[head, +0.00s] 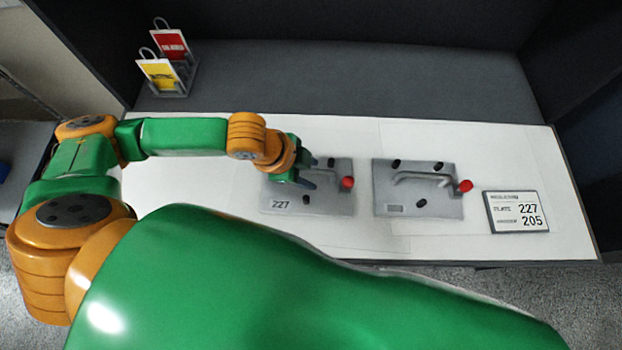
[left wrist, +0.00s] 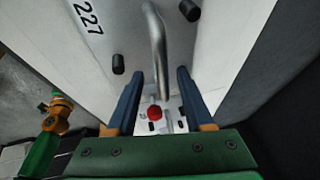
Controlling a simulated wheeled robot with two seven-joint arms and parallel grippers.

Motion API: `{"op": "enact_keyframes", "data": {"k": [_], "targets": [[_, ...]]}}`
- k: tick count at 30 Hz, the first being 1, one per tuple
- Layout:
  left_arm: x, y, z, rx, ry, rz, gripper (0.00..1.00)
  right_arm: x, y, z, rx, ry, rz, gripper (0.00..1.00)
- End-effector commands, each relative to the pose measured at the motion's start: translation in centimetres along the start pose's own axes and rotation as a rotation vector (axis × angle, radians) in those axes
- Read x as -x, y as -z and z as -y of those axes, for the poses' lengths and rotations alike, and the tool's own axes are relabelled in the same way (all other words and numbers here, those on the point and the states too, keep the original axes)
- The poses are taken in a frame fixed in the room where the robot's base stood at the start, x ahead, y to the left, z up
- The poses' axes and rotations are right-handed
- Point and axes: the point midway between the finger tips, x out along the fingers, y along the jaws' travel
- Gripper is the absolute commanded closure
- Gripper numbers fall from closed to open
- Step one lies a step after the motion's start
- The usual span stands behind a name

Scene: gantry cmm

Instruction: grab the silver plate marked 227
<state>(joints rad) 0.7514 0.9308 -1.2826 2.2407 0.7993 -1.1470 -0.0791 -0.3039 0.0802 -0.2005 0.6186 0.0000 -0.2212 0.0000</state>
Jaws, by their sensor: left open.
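The silver plate marked 227 (head: 330,203) lies flat on the white table, left of a similar plate. It has a raised bar handle, black knobs and a red knob (head: 347,183) at its right edge. My left gripper (head: 308,172) is open over the plate's left and middle part and hides part of its handle. In the left wrist view, the plate (left wrist: 118,28) carries the 227 mark at top left. Its bar handle (left wrist: 157,45) runs down the picture between my open fingers (left wrist: 160,72); I cannot tell how far apart they are in depth. My right gripper does not show.
A second silver plate (head: 440,206) with a red knob lies to the right. Red and yellow tags (head: 160,74) stand in a rack at back left. The white table (head: 190,180) is bare on the left.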

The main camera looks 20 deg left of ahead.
Motion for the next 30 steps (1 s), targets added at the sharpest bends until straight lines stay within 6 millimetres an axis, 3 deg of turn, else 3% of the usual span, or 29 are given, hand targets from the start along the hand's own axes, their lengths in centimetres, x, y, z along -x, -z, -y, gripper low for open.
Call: {"op": "enact_keyframes", "data": {"k": [8, 12, 14, 30], "targets": [[-0.8, -0.04, 0.01, -0.001, 0.001, 0.001, 0.48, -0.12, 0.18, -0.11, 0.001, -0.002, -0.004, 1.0], [-0.78, -0.04, 0.02, -0.001, 0.001, 0.001, 0.86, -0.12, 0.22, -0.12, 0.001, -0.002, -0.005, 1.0], [-0.77, -0.04, 0.02, -0.001, 0.001, 0.001, 1.0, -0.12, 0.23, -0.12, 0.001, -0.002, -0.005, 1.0], [-0.77, -0.03, 0.02, -0.001, 0.001, 0.001, 1.0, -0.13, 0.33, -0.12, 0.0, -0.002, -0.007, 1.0]]}}
